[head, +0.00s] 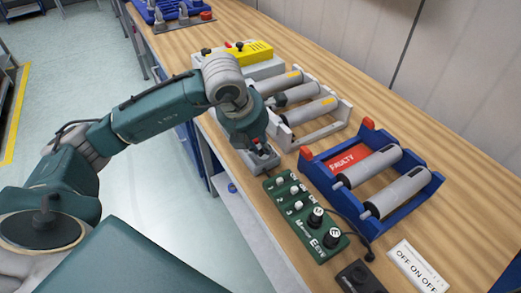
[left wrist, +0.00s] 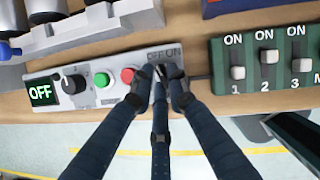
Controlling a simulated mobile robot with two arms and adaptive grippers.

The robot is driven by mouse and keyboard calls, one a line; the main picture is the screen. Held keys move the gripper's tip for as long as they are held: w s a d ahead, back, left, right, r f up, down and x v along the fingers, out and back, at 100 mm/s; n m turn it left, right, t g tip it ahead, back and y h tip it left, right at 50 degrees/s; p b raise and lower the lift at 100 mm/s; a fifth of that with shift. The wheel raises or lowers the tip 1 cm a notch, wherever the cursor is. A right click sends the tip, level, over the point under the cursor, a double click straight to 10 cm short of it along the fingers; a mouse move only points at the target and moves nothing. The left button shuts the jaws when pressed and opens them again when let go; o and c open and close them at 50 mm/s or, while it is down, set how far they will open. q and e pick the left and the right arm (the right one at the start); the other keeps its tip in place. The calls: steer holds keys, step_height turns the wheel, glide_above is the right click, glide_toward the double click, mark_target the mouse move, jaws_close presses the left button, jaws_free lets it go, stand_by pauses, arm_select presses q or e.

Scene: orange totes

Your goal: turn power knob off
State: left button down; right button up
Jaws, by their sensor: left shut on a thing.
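A grey control box (left wrist: 100,85) lies on the wooden bench, with a lit display reading OFF, a black selector knob (left wrist: 72,82), a green button and a red button. At its right end, under an OFF/ON label, is the dark power knob (left wrist: 172,72). My left gripper (left wrist: 162,90) is shut on this knob, with its fingers around it. The fingers partly hide the knob, and its exact angle is hard to tell. In the head view the left gripper (head: 262,157) is down over the box (head: 248,163). My right gripper is not in view.
A green switch panel (head: 303,220) stands close to the right of the box. A blue FAULTY tote (head: 425,190) and a grey rack (head: 340,118) hold cylinders behind. A yellow-topped device (head: 250,55) stands farther left. A white OFF ON OFF label (head: 415,268) lies at the right.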

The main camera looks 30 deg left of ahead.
arm_select(q)
steer(key=n+y+b, duration=0.1)
steer(key=n, duration=0.2)
steer(key=shift+d+b, duration=0.1)
steer(key=shift+b, duration=0.2)
steer(key=shift+n+y+b, duration=0.35)
steer(key=shift+n+y, duration=0.15)
steer(key=shift+n, duration=0.4)
steer(key=shift+r, duration=0.1)
steer(key=c, duration=1.7)
jaws_free()
steer(key=shift+s, duration=0.1)
steer(key=v, duration=1.2)
